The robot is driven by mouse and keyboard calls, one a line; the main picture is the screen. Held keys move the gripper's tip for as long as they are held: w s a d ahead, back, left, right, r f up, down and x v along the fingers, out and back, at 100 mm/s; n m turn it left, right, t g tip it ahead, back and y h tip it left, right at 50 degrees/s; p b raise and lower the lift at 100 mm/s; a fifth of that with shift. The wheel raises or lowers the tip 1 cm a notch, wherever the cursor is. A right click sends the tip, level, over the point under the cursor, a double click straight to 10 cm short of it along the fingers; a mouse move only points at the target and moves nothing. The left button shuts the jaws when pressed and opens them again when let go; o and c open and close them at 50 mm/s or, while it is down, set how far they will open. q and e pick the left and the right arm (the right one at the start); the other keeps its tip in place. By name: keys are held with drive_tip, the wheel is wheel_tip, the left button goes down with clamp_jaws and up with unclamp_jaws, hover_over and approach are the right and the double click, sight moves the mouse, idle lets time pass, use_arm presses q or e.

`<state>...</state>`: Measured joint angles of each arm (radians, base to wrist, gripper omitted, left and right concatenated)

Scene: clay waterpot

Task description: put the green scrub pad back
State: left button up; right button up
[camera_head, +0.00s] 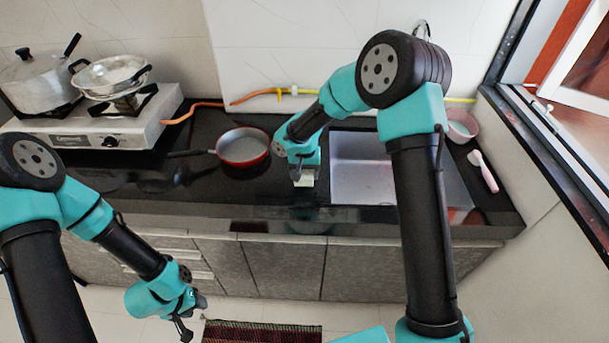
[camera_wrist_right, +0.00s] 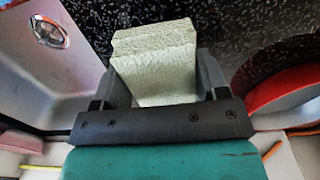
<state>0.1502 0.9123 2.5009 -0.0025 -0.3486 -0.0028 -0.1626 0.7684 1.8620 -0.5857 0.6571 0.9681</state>
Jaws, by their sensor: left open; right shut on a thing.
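The scrub pad (camera_wrist_right: 155,75) is a pale, greenish-white rough block in the right wrist view. My right gripper (camera_wrist_right: 158,92) is shut on it, with a finger on each side. In the head view the pad (camera_head: 307,178) shows as a small pale patch under my right gripper (camera_head: 302,174), over the black counter just left of the sink. I cannot tell whether the pad touches the counter. My left gripper (camera_head: 187,318) is open and empty, low in front of the cabinets.
The sink (camera_head: 363,183) lies right of my right gripper, partly hidden by my right arm. A red pan (camera_head: 243,148) stands to its left. A stove (camera_head: 100,125) with pots is at the far left. A pink bowl (camera_head: 460,125) and pink-handled brush (camera_head: 484,170) are at the right.

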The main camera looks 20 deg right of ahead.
sight(305, 175)
drive_tip(key=shift+w+d+f, duration=0.1)
drive_tip(key=shift+w+d, duration=0.15)
drive_tip(key=shift+w, duration=0.5)
drive_tip(key=shift+w, duration=0.1)
drive_tip(key=shift+w+d, duration=0.1)
drive_tip(key=shift+w, duration=0.15)
drive_tip(key=shift+f, duration=1.75)
drive_tip(key=shift+f, duration=0.15)
drive_tip(key=o, duration=1)
drive_tip(key=shift+c, duration=0.2)
wheel_tip(305, 175, up, 12)
drive_tip(key=shift+r, duration=0.15)
